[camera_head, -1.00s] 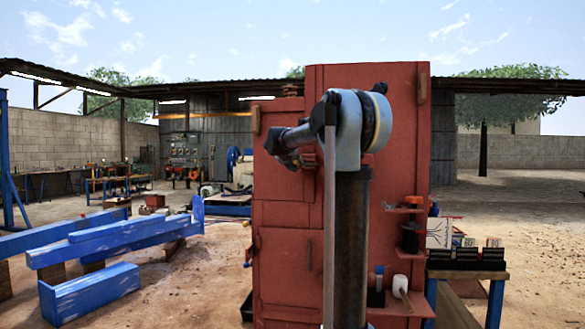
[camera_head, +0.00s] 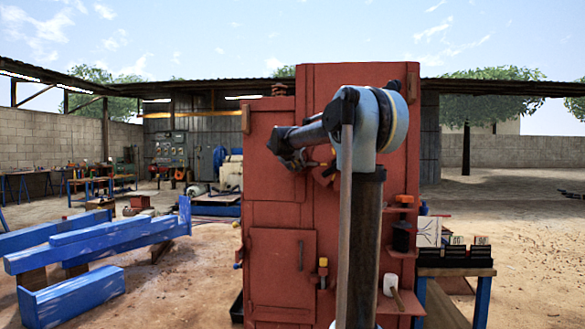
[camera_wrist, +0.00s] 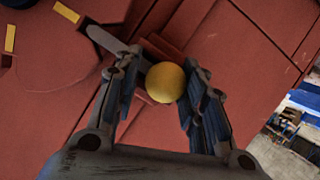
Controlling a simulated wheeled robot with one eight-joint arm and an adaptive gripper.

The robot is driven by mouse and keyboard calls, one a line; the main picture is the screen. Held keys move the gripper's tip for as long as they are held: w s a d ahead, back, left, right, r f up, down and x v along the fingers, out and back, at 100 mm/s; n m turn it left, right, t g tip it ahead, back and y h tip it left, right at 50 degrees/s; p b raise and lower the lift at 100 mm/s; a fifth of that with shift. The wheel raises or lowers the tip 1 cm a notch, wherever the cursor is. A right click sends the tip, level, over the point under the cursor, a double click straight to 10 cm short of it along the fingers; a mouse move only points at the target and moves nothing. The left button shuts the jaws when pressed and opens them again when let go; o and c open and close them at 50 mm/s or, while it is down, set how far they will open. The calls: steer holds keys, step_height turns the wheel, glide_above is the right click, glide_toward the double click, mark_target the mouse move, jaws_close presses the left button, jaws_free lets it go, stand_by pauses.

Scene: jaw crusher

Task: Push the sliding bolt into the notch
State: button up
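The bolt's yellow ball knob (camera_wrist: 165,82) is in the middle of the wrist view, in front of the red cabinet wall. A grey metal bar (camera_wrist: 108,39) lies just beyond it to the upper left; the notch cannot be made out. My gripper (camera_wrist: 163,80) has one finger on each side of the knob, and both appear to touch it. In the head view my gripper (camera_head: 291,160) is at the front of the red cabinet (camera_head: 275,205), near its upper middle. The bolt is too small or hidden to tell there.
A dark red rounded plate with yellow marks (camera_wrist: 50,45) is beside the bar. Shelves with a mallet (camera_head: 391,286) are on the right. Blue beams (camera_head: 95,240) lie on the left.

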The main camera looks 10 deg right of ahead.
steer(key=shift+o, duration=0.3)
steer(key=shift+s+a, duration=0.1)
steer(key=v, duration=1.1)
steer(key=shift+s, duration=0.3)
steer(key=shift+r, duration=0.1)
steer(key=s+d+f+m+g, duration=0.1)
steer(key=s+d+f+g, duration=0.3)
steer(key=s+f, duration=0.7)
steer(key=s+d+f+g, duration=0.2)
steer(key=s+d+f, duration=0.4)
steer(key=s+f, duration=0.45)
steer(key=s+a+f+g+y, duration=0.1)
steer(key=s+f+g+y, duration=0.1)
steer(key=s+f, duration=1)
steer(key=s+a+f+n+g+y, duration=0.1)
steer(key=s+a+f+g+y, duration=0.1)
steer(key=s+f, duration=0.9)
step_height(320, 180, down, 4)
steer(key=shift+s+a+r+g+y, duration=0.1)
steer(key=shift+s+a+g+y, duration=0.2)
steer(key=shift+y, duration=0.4)
